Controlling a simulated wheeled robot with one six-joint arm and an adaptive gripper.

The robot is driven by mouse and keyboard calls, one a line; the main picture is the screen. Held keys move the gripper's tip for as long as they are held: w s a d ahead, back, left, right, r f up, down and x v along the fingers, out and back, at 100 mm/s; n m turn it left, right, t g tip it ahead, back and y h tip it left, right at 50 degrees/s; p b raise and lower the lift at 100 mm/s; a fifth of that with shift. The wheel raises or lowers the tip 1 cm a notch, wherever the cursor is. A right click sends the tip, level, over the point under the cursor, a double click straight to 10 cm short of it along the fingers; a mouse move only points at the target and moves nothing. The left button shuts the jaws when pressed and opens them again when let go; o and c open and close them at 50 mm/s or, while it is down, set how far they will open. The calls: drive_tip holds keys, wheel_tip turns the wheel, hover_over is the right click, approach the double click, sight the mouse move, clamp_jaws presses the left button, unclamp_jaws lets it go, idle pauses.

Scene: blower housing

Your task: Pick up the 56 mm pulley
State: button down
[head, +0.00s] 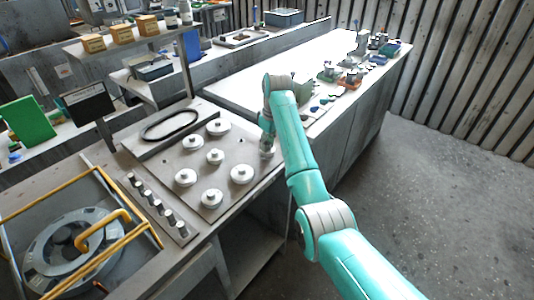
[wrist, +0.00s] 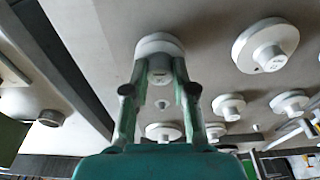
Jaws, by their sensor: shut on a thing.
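My gripper (wrist: 158,95) is shut on the hub of a pale round pulley (wrist: 158,45), with one finger on each side. In the head view my gripper (head: 267,140) is at the board's far right corner, with the pulley (head: 267,153) just below it, partly hidden by my arm. I cannot tell whether the pulley touches the board or is slightly raised. Several similar pulleys stand on the grey board, among them a large one (head: 241,173), a small one (head: 215,156) and a wide one (head: 218,127). Size marks are too small to read.
A yellow-framed blower housing (head: 75,245) is at lower left. A long pale bench (head: 250,82) holds small parts at its far end.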

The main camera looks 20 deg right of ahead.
drive_tip(key=shift+r, duration=0.15)
drive_tip(key=shift+r, duration=2.45)
